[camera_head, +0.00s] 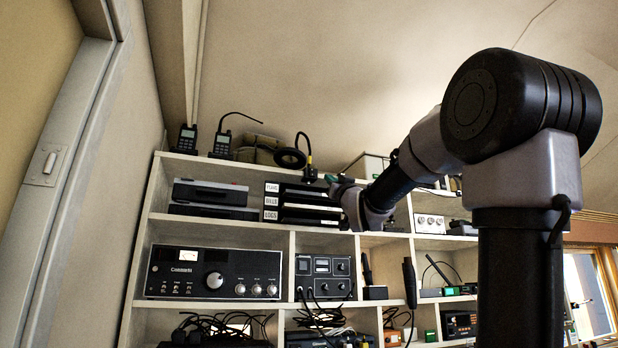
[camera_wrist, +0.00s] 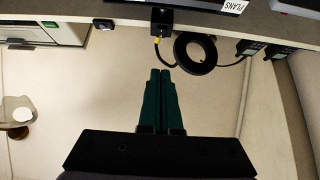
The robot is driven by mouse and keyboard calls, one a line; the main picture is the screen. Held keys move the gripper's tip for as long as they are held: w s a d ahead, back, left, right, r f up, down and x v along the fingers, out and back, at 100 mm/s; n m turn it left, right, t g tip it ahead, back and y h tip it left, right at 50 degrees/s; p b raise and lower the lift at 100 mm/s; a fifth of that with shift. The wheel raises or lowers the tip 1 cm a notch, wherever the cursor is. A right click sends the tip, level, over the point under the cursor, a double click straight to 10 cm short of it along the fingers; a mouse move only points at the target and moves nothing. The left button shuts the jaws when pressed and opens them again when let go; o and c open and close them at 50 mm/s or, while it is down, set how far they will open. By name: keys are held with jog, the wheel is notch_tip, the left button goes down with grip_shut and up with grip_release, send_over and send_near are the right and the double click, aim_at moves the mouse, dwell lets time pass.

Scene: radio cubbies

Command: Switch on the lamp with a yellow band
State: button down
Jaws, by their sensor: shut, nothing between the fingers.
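The lamp (camera_head: 292,158) is black, with a round ring-shaped head on a curved neck, and stands on the top shelf. In the wrist view, which looks upside down, its ring head (camera_wrist: 195,53) hangs beside a black block-like base (camera_wrist: 162,19). A small yellow band (camera_wrist: 157,39) shows on the neck near that base. My gripper (camera_wrist: 161,72) has green fingers, shut together and empty, apart from the lamp in the picture. In the head view the gripper (camera_head: 331,178) is just right of the lamp base. Whether the lamp is lit cannot be told.
A small black box with a pale face (camera_wrist: 103,24) sits at the shelf edge. Handheld radios (camera_head: 222,143) stand left of the lamp. A white case (camera_head: 367,166) is at the right. Labelled trays (camera_head: 297,204) fill the cubby below. Open air lies above the shelf.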

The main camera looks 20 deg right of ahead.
aim_at(313, 175)
jog(key=shift+w+f+x, duration=0.3)
jog(key=shift+f+x, duration=0.1)
jog(key=shift+x, duration=1.75)
jog(key=shift+w+f+x, duration=0.3)
jog(key=shift+f+x, duration=0.05)
jog(key=shift+x, duration=1.8)
jog(key=shift+w+f+x, duration=0.3)
jog(key=shift+f+x, duration=0.1)
jog(key=shift+x, duration=1.7)
jog(key=shift+w+f, duration=0.15)
jog(key=shift+w, duration=0.3)
jog(key=shift+s, duration=0.1)
